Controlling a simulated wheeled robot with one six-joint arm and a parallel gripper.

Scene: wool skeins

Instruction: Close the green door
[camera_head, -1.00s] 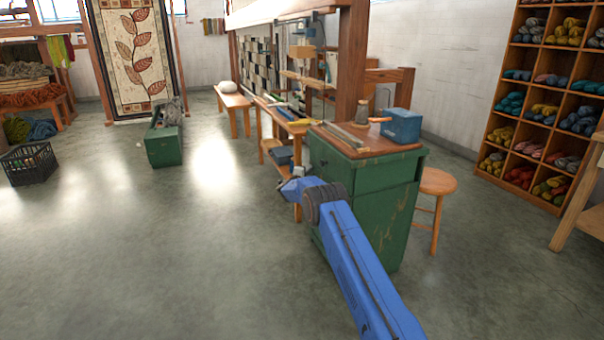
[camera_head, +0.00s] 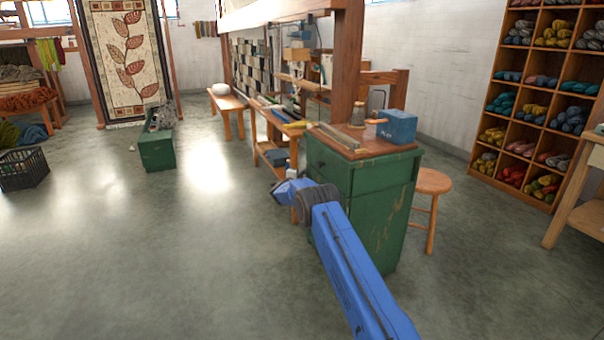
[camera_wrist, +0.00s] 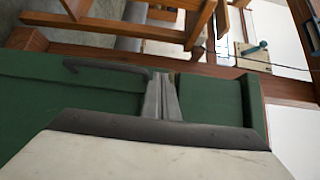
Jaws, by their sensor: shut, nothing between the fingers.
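The green cabinet (camera_head: 384,210) stands right of centre in the head view, with a wooden top and worn green paint. My blue arm reaches across its front, hiding much of the lower front. In the wrist view a green panel (camera_wrist: 60,110) with a dark curved handle (camera_wrist: 95,64) fills the middle. My gripper (camera_wrist: 160,78) is shut and empty, its fingertips over the green panel just right of the handle. I cannot tell whether the fingertips touch the panel, nor how far the door stands open.
A blue box (camera_head: 397,127) sits on the cabinet top. A round stool (camera_head: 433,182) stands to its right and a wooden bench (camera_head: 275,127) behind it. A green crate (camera_head: 157,152) and a black basket (camera_head: 24,168) stand on the left. The floor between is clear.

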